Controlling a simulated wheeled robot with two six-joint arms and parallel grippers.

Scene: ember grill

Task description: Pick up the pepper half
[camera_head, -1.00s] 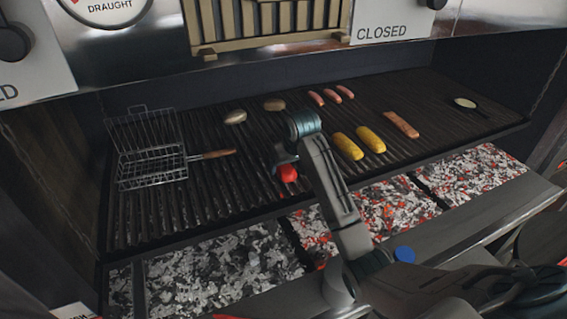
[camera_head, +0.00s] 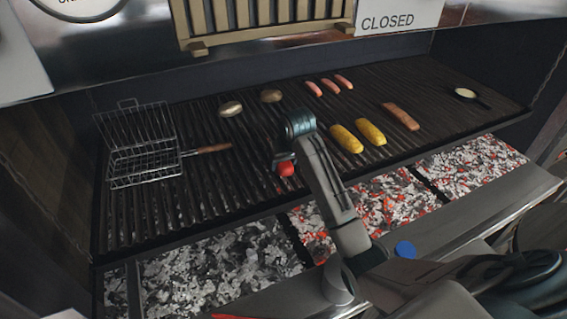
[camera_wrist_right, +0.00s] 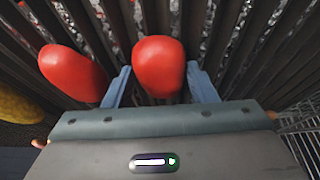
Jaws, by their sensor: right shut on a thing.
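A red pepper half (camera_wrist_right: 159,62) sits between the two fingers of my right gripper (camera_wrist_right: 160,86) in the right wrist view. The gripper is shut on it, low over the grill bars. A second red pepper half (camera_wrist_right: 73,74) lies just left of the gripper there, outside the fingers. In the head view my right gripper (camera_head: 283,159) points down at the middle of the grill, with one red pepper half (camera_head: 286,169) showing at its tip. The other pepper half is not visible there, likely hidden by my arm. My left gripper is not in view.
A wire basket (camera_head: 146,163) with a wooden handle stands on the grill (camera_head: 200,195) at left. Two mushrooms (camera_head: 230,109), several sausages (camera_head: 329,84), two corn cobs (camera_head: 345,139), a flat brown piece (camera_head: 401,116) and a small pan (camera_head: 466,93) lie around. Embers (camera_head: 390,206) glow in front.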

